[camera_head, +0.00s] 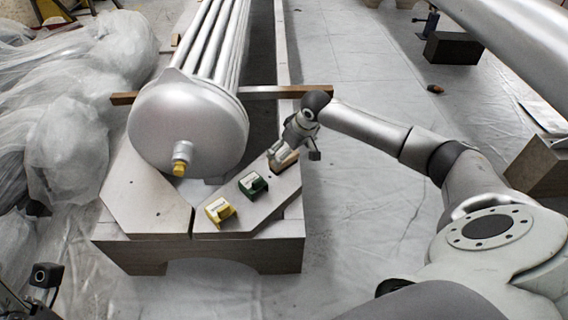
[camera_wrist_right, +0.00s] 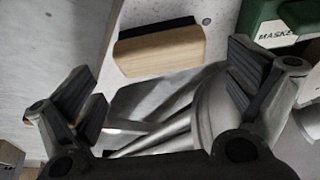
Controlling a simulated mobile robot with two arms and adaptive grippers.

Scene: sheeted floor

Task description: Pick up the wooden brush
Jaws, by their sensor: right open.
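The wooden brush (camera_wrist_right: 165,50) is a pale wooden block with a dark strip along its upper edge in the right wrist view. It lies on the grey surface, beyond my open fingertips. In the head view the brush (camera_head: 286,163) is on the right side of the wooden stand, partly hidden by my gripper. My right gripper (camera_head: 294,152) is open and over the brush; its two fingers show at either side in the wrist view (camera_wrist_right: 163,85). Nothing is between them. My left gripper does not show clearly.
A green box (camera_head: 253,184) and a yellow box (camera_head: 219,211) stand on the wooden stand (camera_head: 150,210), near the brush. A large metal cylinder with pipes (camera_head: 188,125) rests on the stand to the left. Plastic sheeting (camera_head: 70,110) is heaped farther left.

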